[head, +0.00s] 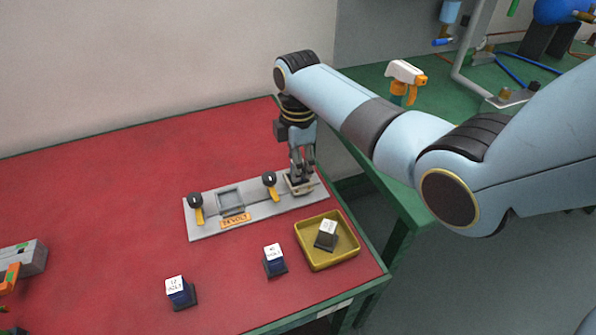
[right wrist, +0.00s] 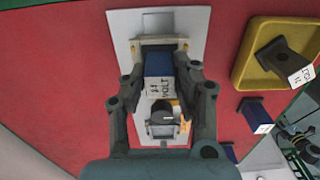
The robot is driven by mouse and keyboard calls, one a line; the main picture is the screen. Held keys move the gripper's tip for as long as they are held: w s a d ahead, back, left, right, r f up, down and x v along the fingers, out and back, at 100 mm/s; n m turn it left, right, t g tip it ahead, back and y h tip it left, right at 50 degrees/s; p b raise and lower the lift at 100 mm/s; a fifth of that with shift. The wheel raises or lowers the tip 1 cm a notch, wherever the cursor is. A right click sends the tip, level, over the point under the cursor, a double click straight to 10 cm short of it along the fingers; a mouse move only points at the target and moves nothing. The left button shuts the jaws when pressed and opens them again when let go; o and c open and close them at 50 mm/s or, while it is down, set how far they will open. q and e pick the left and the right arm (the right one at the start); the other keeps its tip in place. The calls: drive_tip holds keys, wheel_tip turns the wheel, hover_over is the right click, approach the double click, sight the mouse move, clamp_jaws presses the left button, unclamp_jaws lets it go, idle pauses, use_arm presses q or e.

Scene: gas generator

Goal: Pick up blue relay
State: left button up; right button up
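Two blue relays with white tops stand on the red table: one marked 12 VOLT (head: 178,292) at the front and another (head: 273,260) near the yellow tray. A third blue relay (right wrist: 158,64), with a white lettered top, is at the grey panel's end socket in the right wrist view. My right gripper (head: 299,176) is lowered over that right end of the panel (head: 262,212). Its fingers (right wrist: 160,68) lie on either side of this relay; whether they press on it is unclear. My left gripper is not seen.
A yellow tray (head: 301,238) holds a dark relay with a white top (head: 326,236), close to the table's right edge. The panel has two black knobs with yellow levers. A grey-orange device (head: 22,266) lies at far left. The back left of the table is clear.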

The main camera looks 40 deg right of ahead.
clamp_jaws()
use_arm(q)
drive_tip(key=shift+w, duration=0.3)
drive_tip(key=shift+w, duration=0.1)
